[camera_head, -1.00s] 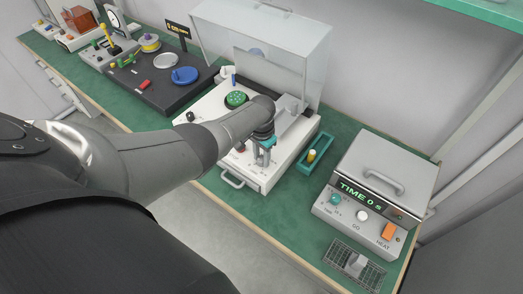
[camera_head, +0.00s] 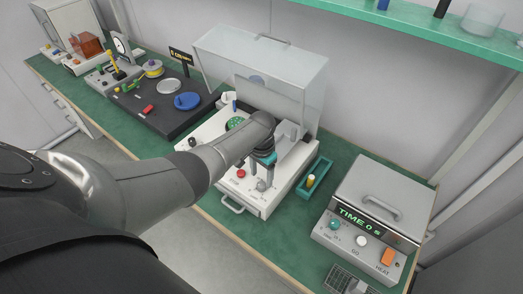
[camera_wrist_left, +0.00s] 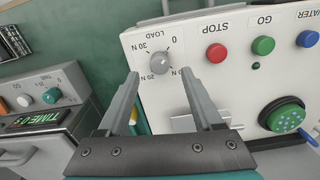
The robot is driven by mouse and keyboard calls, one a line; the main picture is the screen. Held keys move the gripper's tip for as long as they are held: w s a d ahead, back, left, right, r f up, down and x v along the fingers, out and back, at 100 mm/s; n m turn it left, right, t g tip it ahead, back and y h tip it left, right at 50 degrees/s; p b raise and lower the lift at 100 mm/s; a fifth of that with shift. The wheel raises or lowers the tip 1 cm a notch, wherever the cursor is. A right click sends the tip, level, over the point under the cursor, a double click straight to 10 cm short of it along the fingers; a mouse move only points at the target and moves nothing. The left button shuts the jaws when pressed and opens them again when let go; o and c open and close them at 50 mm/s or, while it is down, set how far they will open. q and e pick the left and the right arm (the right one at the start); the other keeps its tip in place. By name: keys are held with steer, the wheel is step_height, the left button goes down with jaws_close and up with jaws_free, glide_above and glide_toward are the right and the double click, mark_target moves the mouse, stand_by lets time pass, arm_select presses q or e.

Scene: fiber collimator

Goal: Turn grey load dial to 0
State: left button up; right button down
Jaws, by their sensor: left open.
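The grey load dial (camera_wrist_left: 160,62) is a small round knob on the white front panel in the left wrist view. The labels 0, 30 N and 20 N show around it, and another label is partly hidden by a finger. A small dark mark lies near the knob's lower edge; I cannot read its setting for sure. My left gripper (camera_wrist_left: 158,76) is open, with its fingertips apart and empty, one on each side of the dial in this view. In the head view the left gripper (camera_head: 263,168) hangs above the dial (camera_head: 261,185).
A red STOP button (camera_wrist_left: 216,53), a green GO button (camera_wrist_left: 263,45) and a blue WATER button (camera_wrist_left: 307,38) line the panel. A heater box (camera_head: 366,210) stands right; a teal tray (camera_head: 313,182) lies between.

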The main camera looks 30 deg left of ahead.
mark_target(262, 185)
arm_select(q)
step_height(262, 185, up, 11)
steer(key=p, duration=0.2)
steer(key=shift+d+f, duration=0.1)
steer(key=shift+f, duration=0.05)
stand_by(0.5)
